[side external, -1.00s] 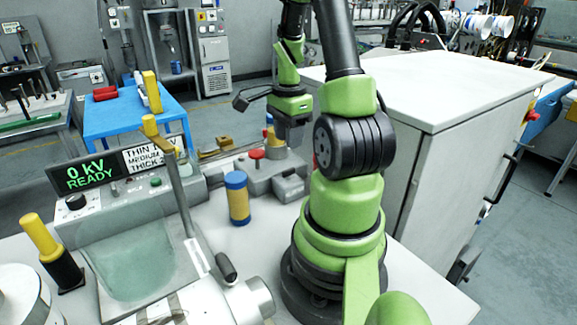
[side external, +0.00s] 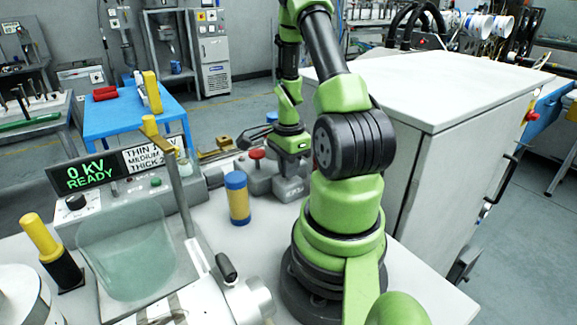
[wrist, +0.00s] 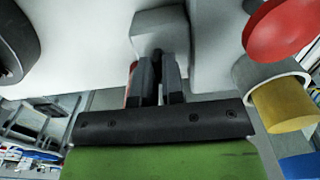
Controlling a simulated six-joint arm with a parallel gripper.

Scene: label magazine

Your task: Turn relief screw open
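My gripper (wrist: 158,68) reaches to a pale grey block (wrist: 160,28) in the wrist view, its two grey fingers close together with a narrow dark gap between them. A small dark round shape sits at the fingertips against the block. It may be the relief screw, but the fingers hide most of it, and I cannot tell whether they grip it. In the side view my gripper (side external: 291,168) is low beside the grey fixture (side external: 262,178) with the red knob (side external: 257,154). The fingertips are not clear there.
The red knob (wrist: 285,28) and a yellow cylinder (wrist: 285,105) in a pale ring stand close on the right in the wrist view. A blue and yellow cylinder (side external: 237,198) stands on the bench in front of the fixture. The display (side external: 88,173) reads 0 KV READY.

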